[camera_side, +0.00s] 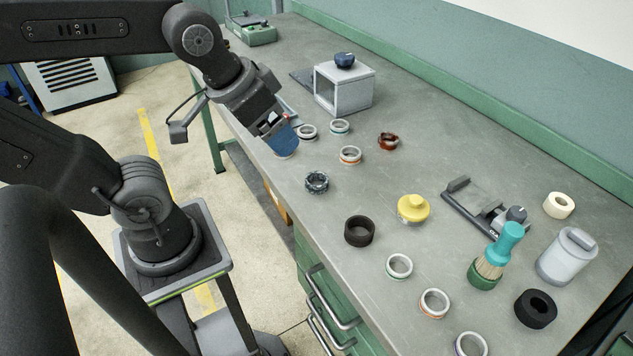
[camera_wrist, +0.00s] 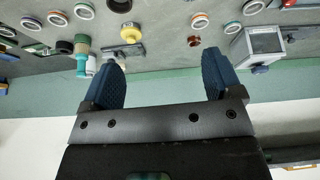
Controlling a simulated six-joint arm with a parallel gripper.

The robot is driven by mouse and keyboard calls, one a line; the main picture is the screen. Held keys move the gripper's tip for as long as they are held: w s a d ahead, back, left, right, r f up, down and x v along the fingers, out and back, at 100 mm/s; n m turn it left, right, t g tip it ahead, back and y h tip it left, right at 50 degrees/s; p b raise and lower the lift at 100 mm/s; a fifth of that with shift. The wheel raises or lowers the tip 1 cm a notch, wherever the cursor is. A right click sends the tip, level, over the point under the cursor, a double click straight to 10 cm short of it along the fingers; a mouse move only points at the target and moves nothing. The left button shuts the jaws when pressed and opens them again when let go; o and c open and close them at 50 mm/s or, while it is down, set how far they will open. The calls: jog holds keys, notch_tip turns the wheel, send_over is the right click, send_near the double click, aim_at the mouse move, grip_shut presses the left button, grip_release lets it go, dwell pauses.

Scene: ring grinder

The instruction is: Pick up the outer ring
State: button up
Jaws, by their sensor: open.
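Several light metal rings lie flat on the grey bench; I cannot tell which is the outer ring. In the side view, one ring (camera_side: 307,132) lies just right of my gripper (camera_side: 281,138), with another ring (camera_side: 340,127) and an orange-marked ring (camera_side: 350,155) beyond it. More rings lie towards the front: one with a green mark (camera_side: 399,266), one with an orange mark (camera_side: 435,303) and one at the bottom edge (camera_side: 470,345). In the wrist view my gripper (camera_wrist: 164,72) is open, with nothing between its blue fingers. Rings (camera_wrist: 199,20) lie apart from it.
A dark toothed ring (camera_side: 317,182), a black roll (camera_side: 359,230), a brown ring (camera_side: 388,140) and a yellow pot (camera_side: 413,208) stand mid-bench. A white box (camera_side: 343,90) stands behind. A brush (camera_side: 493,258), grey canister (camera_side: 567,256) and measuring fixture (camera_side: 482,207) crowd the right.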

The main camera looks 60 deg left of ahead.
jog(key=w+a+f+n+g, duration=0.2)
jog(key=w+f+n+g, duration=0.1)
jog(key=w+n, duration=0.5)
jog(key=n+g+y, duration=0.1)
jog(key=n+g, duration=0.1)
jog(key=n, duration=0.7)
send_near(317, 177)
jog(key=f, duration=0.1)
jog(key=d, duration=0.1)
jog(key=f, duration=0.1)
jog(key=shift+s+d+f, duration=0.2)
jog(key=shift+d+f, duration=0.05)
jog(key=shift+f, duration=0.15)
jog(key=shift+s+a+f, duration=0.1)
jog(key=shift+a+f, duration=0.05)
jog(key=shift+f, duration=1.25)
jog(key=shift+s+a+f, duration=0.1)
jog(key=shift+a+f, duration=0.05)
jog(key=shift+f, duration=1.25)
jog(key=shift+c, duration=0.5)
jog(key=c, duration=1)
jog(key=shift+r, duration=0.15)
